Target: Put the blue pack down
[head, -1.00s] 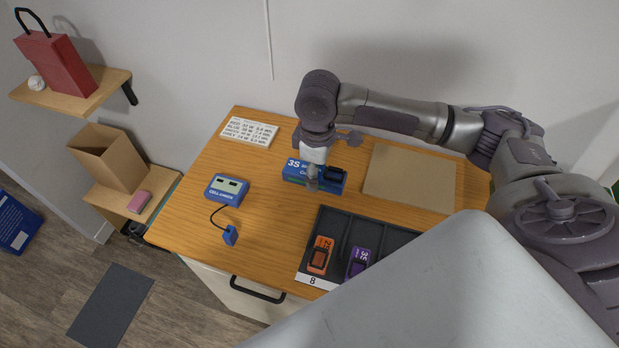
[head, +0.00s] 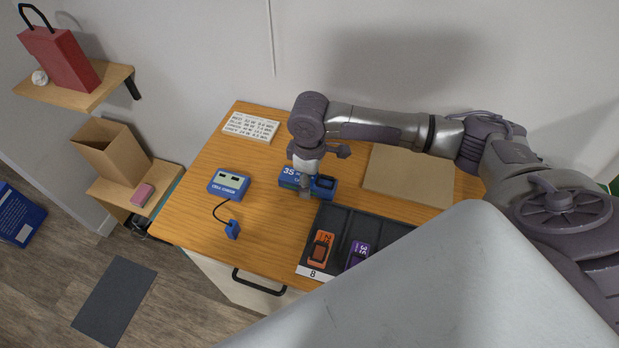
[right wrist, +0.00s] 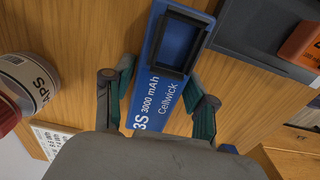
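The blue pack (head: 323,190), lettered "3S 3000 mAh Cellwick", is at the middle of the wooden desk, behind the dark tray. It also shows in the right wrist view (right wrist: 160,105), with a black frame-like part on its top. My right gripper (right wrist: 158,75) points down over the pack, with one finger along each long side, and looks shut on it. A narrow gap seems to show by the left finger. The pack is low over the desk or on it; its underside is hidden, so I cannot tell which. My left gripper is not in view.
The dark tray (head: 338,224) holds an orange pack (head: 320,248) and a purple pack (head: 357,254). A tan board (head: 410,172) lies right of the blue pack. A cell checker (head: 229,183) sits left, with clear desk between. A jar (right wrist: 28,80) is close to the gripper.

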